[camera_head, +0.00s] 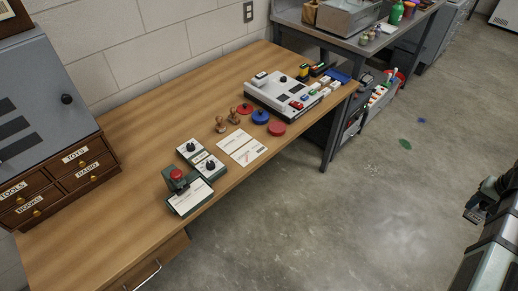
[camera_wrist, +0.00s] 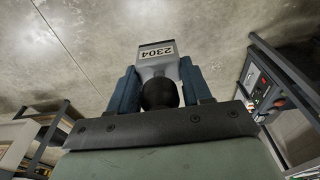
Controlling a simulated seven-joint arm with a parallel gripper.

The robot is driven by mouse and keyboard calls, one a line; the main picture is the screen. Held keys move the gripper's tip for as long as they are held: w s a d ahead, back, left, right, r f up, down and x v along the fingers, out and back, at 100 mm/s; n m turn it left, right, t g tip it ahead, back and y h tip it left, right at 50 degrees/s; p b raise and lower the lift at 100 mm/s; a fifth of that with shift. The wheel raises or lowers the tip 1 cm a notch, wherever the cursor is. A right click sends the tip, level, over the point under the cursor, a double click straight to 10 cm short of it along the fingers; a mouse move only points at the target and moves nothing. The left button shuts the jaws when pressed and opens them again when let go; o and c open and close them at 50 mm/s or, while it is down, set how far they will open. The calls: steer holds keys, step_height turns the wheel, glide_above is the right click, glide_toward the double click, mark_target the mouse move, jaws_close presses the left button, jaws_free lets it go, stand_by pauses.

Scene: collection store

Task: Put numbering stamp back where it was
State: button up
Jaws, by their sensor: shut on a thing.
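My gripper (camera_wrist: 160,88) is shut on the numbering stamp (camera_wrist: 158,52), which has a grey body, a black ball knob and a label reading 2304, upside down in the wrist view. The knob sits between the two blue fingers. In the head view my gripper (camera_head: 473,213) is at the far right, over the floor and well away from the wooden desk (camera_head: 115,225). Two similar grey devices with black knobs (camera_head: 190,150) (camera_head: 209,166) stand on the desk near its front edge. A green stamp with a red knob (camera_head: 176,178) stands beside them.
White cards (camera_head: 242,146), wooden hand stamps (camera_head: 220,125), red and blue round pads (camera_head: 261,117) and a white console (camera_head: 283,96) crowd the desk's right half. The desk's middle left is clear.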

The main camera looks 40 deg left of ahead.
steer(key=s+a+n, duration=0.2)
steer(key=s+a, duration=0.1)
steer(key=a, duration=0.9)
steer(key=s+a+n, duration=0.2)
steer(key=a, duration=1)
steer(key=s+a+n, duration=0.3)
steer(key=a, duration=0.8)
steer(key=s+a+r+n, duration=0.1)
steer(key=s+a+n, duration=0.1)
steer(key=s+a, duration=0.9)
steer(key=s+a+n+g+y, duration=0.1)
steer(key=s+a+n, duration=0.35)
steer(key=a, duration=1.35)
steer(key=s+a+r+n, duration=0.1)
steer(key=s+a, duration=0.8)
steer(key=a, duration=0.5)
steer(key=w+a+n, duration=0.1)
steer(key=a+n, duration=0.3)
steer(key=a, duration=0.4)
steer(key=shift+m, duration=0.25)
steer(key=shift+w+a+f, duration=0.1)
steer(key=shift+w+f, duration=0.05)
steer(key=shift+f, duration=4.35)
steer(key=shift+f, duration=0.1)
